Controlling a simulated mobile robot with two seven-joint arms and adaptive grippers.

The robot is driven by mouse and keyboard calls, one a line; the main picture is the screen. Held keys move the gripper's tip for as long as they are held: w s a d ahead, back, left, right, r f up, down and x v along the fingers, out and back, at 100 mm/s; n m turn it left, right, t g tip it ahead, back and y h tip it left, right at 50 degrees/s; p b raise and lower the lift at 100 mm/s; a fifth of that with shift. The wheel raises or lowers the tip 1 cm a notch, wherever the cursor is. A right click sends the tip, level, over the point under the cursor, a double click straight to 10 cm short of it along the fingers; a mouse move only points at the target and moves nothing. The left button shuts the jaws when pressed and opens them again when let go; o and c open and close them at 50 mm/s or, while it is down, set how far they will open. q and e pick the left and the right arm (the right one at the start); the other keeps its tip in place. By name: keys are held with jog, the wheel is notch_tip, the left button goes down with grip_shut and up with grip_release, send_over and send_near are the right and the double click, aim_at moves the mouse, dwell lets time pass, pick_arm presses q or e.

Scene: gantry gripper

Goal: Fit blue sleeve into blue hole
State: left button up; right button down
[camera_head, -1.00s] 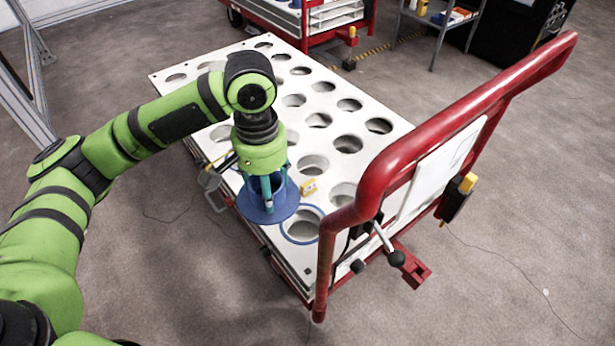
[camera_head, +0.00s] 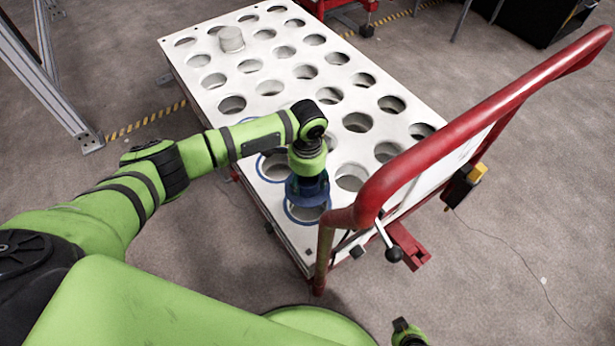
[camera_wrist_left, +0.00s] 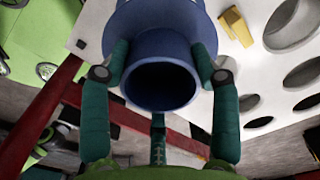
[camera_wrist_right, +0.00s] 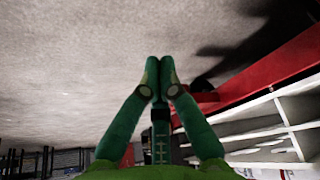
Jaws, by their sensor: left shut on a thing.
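The blue sleeve (camera_head: 307,192) has a wide flange and a narrower hollow neck. My left gripper (camera_head: 307,172) is shut on the sleeve, flange down. In the left wrist view, the fingers (camera_wrist_left: 160,68) grip the neck of the sleeve (camera_wrist_left: 163,42), its open end facing the camera. In the head view, the flange overlaps the far part of a blue-ringed hole (camera_head: 304,222) near the table's front corner. I cannot tell the gap below it. Another blue-ringed hole (camera_head: 262,172) lies farther back, partly hidden by my arm. My right gripper (camera_wrist_right: 160,75) is shut and empty.
The white table top (camera_head: 205,68) has several round holes. A pale cylinder (camera_head: 231,40) stands at its far end. The red handle rail (camera_head: 470,125) rises close on the right of the sleeve.

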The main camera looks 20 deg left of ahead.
aim_at(308, 197)
pick_arm(q)
jog(key=shift+r, duration=0.1)
pick_arm(e)
jog(key=shift+r, duration=0.1)
pick_arm(q)
jog(key=shift+r+p, duration=0.1)
jog(key=shift+p, duration=0.45)
jog(key=shift+f+b, duration=0.55)
jog(key=shift+f, duration=0.3)
notch_tip(308, 197, down, 2)
jog(key=shift+f+b, duration=0.1)
jog(key=shift+b, duration=0.5)
jog(key=shift+w+f+b, duration=0.1)
jog(key=shift+f+b, duration=0.5)
jog(key=shift+f, duration=0.5)
pick_arm(e)
jog(key=shift+s+a+r+g, duration=0.2)
jog(key=shift+s+a+g, duration=0.1)
jog(key=shift+s+g, duration=0.25)
pick_arm(q)
jog(key=shift+p, duration=0.95)
pick_arm(e)
jog(key=shift+r, duration=1)
